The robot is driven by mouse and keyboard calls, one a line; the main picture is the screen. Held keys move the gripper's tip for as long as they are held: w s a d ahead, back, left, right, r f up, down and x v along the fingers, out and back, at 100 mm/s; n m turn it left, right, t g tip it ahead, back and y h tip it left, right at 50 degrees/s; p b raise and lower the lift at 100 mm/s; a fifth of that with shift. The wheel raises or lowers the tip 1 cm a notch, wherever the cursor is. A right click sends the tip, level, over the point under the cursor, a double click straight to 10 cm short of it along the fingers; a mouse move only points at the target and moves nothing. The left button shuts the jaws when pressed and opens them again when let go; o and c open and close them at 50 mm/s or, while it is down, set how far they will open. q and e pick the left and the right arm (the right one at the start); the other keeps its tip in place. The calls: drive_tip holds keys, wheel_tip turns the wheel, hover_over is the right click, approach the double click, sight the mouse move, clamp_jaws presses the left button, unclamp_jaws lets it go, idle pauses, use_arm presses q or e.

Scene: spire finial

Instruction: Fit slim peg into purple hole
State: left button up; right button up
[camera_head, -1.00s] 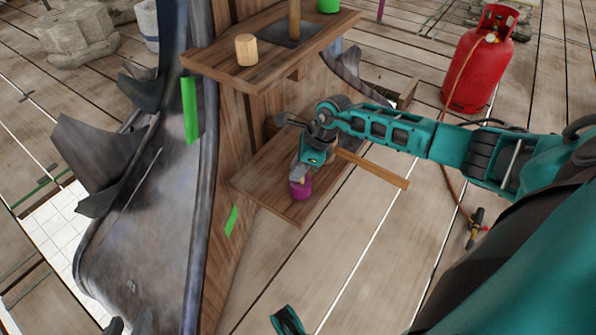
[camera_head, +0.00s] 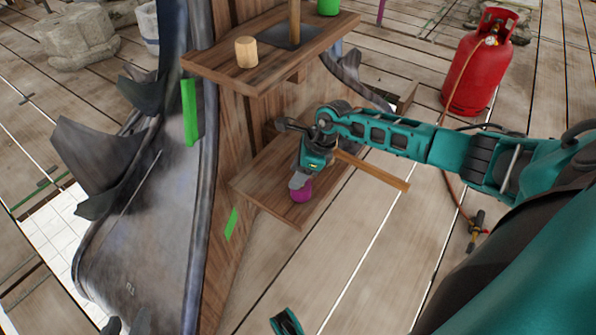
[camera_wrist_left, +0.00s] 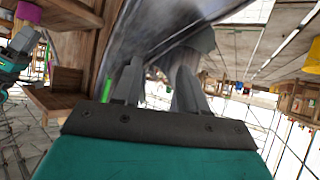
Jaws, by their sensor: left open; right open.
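A purple piece (camera_head: 302,193) stands near the front edge of the lower wooden shelf (camera_head: 268,195). My right gripper (camera_head: 298,181), open, points down over it and hides its top, so no hole shows; both also show upside down in the left wrist view, the purple piece (camera_wrist_left: 28,12) by the right gripper (camera_wrist_left: 22,40). A slim wooden peg (camera_head: 294,22) stands upright on a dark plate (camera_head: 285,38) on the upper shelf. My left gripper (camera_wrist_left: 155,80) is open and empty, facing the grey metal sheeting; in the head view only grey tips show at the bottom left.
A short thick wooden cylinder (camera_head: 246,52) and a green cylinder (camera_head: 328,6) stand on the upper shelf (camera_head: 225,72). A wooden bar (camera_head: 372,170) juts out beside my right gripper. A red gas bottle (camera_head: 482,65) stands at the right. The plank floor in front is mostly clear.

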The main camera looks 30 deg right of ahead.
drive_tip(key=p+v, duration=0.3)
drive_tip(key=v, duration=0.9)
drive_tip(key=s+a+r+m+t+y, duration=0.1)
drive_tip(key=a+r+m+t+y, duration=0.15)
drive_tip(key=a+m, duration=0.45)
drive_tip(key=s+a+r+m+t+y, duration=0.1)
drive_tip(key=a+r+m+t+y, duration=0.1)
drive_tip(key=a+m+t+y, duration=0.45)
drive_tip(key=s+a+r+m+y, duration=0.1)
drive_tip(key=a+r+m, duration=0.1)
drive_tip(key=a+m, duration=0.5)
use_arm(q)
drive_tip(key=shift+s+a+r, duration=0.25)
drive_tip(key=shift+a+r, duration=0.2)
drive_tip(key=shift+r, duration=0.35)
use_arm(e)
drive_tip(key=s+d+f+m+h, duration=0.1)
drive_tip(key=s+f+m+h, duration=0.4)
drive_tip(key=m, duration=0.6)
drive_tip(key=s+d+f+m+g+h, duration=0.1)
drive_tip(key=s+f+m+h, duration=0.4)
drive_tip(key=m, duration=0.7)
drive_tip(key=shift+s+f, duration=0.15)
drive_tip(key=shift+f, duration=0.6)
use_arm(q)
drive_tip(key=shift+r, duration=0.15)
use_arm(e)
drive_tip(key=shift+d+r, duration=0.1)
